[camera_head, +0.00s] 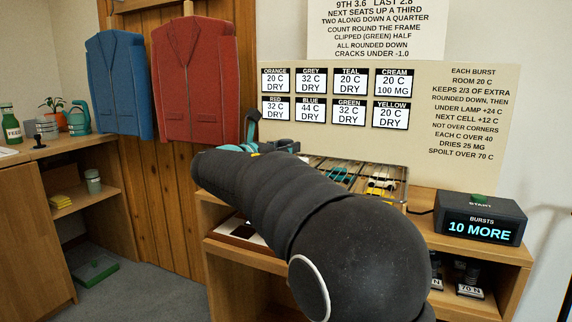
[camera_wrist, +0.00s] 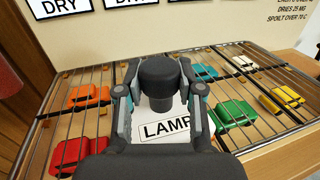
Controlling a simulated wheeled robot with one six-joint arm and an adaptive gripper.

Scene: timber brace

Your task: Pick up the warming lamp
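The warming lamp (camera_wrist: 160,75) shows in the wrist view as a dark, round-topped knob with a white plate marked "LAMP" (camera_wrist: 165,129) below it. It is at the middle of a wire rack. My gripper (camera_wrist: 160,92) has one finger on each side of the knob, with the fingertips close to its sides. I cannot tell whether the fingers press on it. In the head view my arm covers most of the lamp and gripper; teal and dark gripper parts (camera_head: 240,146) show at the arm's far end.
A start box reading "10 MORE" (camera_head: 480,226) stands at the right. Blue (camera_head: 119,85) and red (camera_head: 195,80) jackets hang at left.

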